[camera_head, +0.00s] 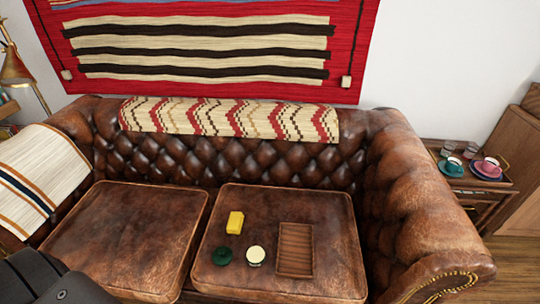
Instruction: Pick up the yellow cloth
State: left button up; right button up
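The yellow cloth (235,222) looks like a small folded block and lies on the right seat cushion of the brown leather sofa. A round dark green object (222,256) lies just below it on the cushion. A small round cream-topped object (256,255) stands beside the green one. A shallow brown wooden tray (280,273) lies to the right of these. Neither of my grippers shows. A dark grey part, likely of my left arm, fills the lower left corner, over the sofa's front left.
The left seat cushion (125,238) is bare. The sofa's right armrest (425,230) rises beside the right cushion. A side table (480,190) with cups and saucers stands at the right. A striped blanket (40,175) covers the left armrest.

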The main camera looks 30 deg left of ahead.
aim_at(235, 218)
jog(key=k, duration=0.5)
jog(key=u, duration=0.15)
jog(key=i, duration=0.45)
jog(key=u, duration=1)
